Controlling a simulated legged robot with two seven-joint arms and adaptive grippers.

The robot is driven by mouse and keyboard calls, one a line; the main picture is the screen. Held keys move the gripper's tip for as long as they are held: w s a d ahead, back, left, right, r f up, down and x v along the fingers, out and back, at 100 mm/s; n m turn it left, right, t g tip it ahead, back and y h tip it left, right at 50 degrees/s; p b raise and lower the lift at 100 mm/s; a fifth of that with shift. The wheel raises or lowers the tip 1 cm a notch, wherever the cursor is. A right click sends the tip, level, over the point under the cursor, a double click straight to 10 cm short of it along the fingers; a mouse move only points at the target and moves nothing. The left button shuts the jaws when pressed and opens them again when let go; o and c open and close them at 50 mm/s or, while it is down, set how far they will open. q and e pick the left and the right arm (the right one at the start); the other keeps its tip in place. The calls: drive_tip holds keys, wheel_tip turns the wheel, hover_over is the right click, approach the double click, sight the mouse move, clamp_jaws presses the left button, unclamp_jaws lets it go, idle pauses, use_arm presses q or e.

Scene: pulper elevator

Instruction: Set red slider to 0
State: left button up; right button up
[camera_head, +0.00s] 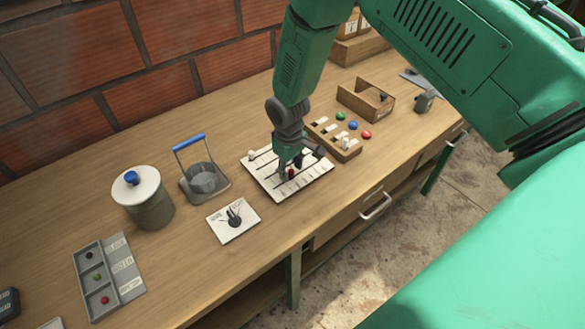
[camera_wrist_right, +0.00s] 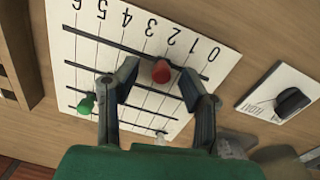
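The slider board (camera_head: 262,180) is a white plate with dark slots, lying on the bench. In the wrist view the board (camera_wrist_right: 228,62) shows numbers 0 to 6, upside down, with 0 at the right end. The red slider (camera_wrist_right: 161,71) is on the slot nearest the numbers, around 1 to 2; its knob hides the exact mark. My right gripper (camera_wrist_right: 160,72) is open, with one finger on each side of the red knob; I cannot tell whether either touches it. In the head view my right gripper (camera_head: 291,163) is low over the board. My left gripper is not in view.
A green knob (camera_wrist_right: 86,103) and a white knob (camera_wrist_right: 161,134) sit on other slots. A dial plate (camera_head: 233,218) lies beside the board. A wooden button box (camera_head: 333,139), a blue-handled basket (camera_head: 204,181) and a lidded canister (camera_head: 145,200) stand nearby.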

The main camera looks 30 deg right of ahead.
sight(274, 188)
drive_tip(key=shift+a+f, duration=0.1)
drive_tip(key=shift+a, duration=0.55)
drive_tip(key=shift+d, duration=0.1)
drive_tip(key=shift+d+f, duration=0.2)
drive_tip(key=shift+d, duration=0.4)
clamp_jaws()
drive_tip(key=shift+d, duration=0.25)
drive_tip(key=shift+s, duration=0.1)
drive_tip(key=a, duration=0.6)
drive_tip(key=shift+s+a, duration=0.15)
drive_tip(key=shift+a, duration=0.2)
drive_tip(key=shift+d, duration=0.3)
unclamp_jaws()
drive_tip(key=shift+d, duration=0.25)
drive_tip(key=shift+a+r, duration=0.1)
drive_tip(key=shift+a, duration=0.35)
drive_tip(key=shift+a+r, duration=0.1)
drive_tip(key=shift+r, duration=0.15)
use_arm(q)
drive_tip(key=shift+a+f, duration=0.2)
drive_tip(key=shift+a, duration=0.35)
use_arm(e)
wheel_tip(274, 188, up, 11)
drive_tip(key=shift+a, duration=0.3)
